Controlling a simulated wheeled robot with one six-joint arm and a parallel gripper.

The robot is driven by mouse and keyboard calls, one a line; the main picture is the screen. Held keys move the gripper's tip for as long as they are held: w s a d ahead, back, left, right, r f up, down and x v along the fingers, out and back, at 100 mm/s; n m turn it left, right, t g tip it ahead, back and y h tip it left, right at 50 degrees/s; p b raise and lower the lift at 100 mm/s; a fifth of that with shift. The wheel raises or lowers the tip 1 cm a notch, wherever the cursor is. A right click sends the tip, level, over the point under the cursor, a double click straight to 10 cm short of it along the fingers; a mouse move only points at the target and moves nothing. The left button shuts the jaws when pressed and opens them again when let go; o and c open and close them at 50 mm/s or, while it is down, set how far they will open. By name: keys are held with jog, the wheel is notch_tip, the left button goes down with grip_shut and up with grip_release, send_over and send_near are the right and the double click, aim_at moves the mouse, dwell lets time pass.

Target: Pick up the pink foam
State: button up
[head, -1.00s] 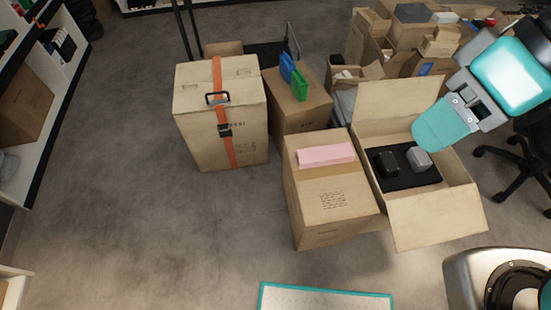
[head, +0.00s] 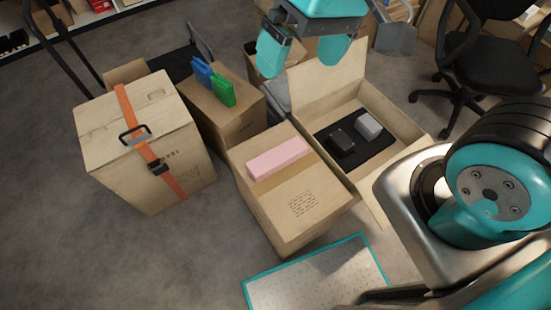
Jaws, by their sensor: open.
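The pink foam (head: 278,158) is a flat-topped pink block lying on top of a closed cardboard carton (head: 297,205), near its back edge. My gripper (head: 303,56) is at the top of the head view, with its two teal fingers spread apart and nothing between them. It is above and behind the foam in the picture, apart from it. Nothing covers the foam.
An open carton (head: 350,82) with a black and a grey item stands right of the foam's carton. A strapped carton (head: 98,130) stands left; a carton (head: 240,125) with blue and green items is behind. A teal-edged white panel (head: 315,280) lies in front. Floor at left is clear.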

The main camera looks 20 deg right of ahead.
jog(key=w+d+f+m+h+b, duration=0.1)
jog(key=w+f+m+b, duration=0.5)
jog(key=f, duration=0.6)
jog(key=w+d+f+m+h+b, duration=0.1)
jog(key=w+f+m+b, duration=0.35)
jog(key=f+b, duration=0.5)
jog(key=m+h+b, duration=0.2)
jog(key=m+b, duration=0.6)
send_over(278, 155)
notch_tip(278, 155, down, 18)
notch_tip(278, 155, down, 12)
jog(key=b, duration=0.4)
jog(key=shift+r+b, duration=0.15)
jog(key=shift+b, duration=0.15)
notch_tip(278, 155, down, 6)
jog(key=b, duration=0.3)
jog(key=shift+d+r, duration=0.1)
jog(key=shift+r, duration=0.1)
jog(key=c, duration=0.9)
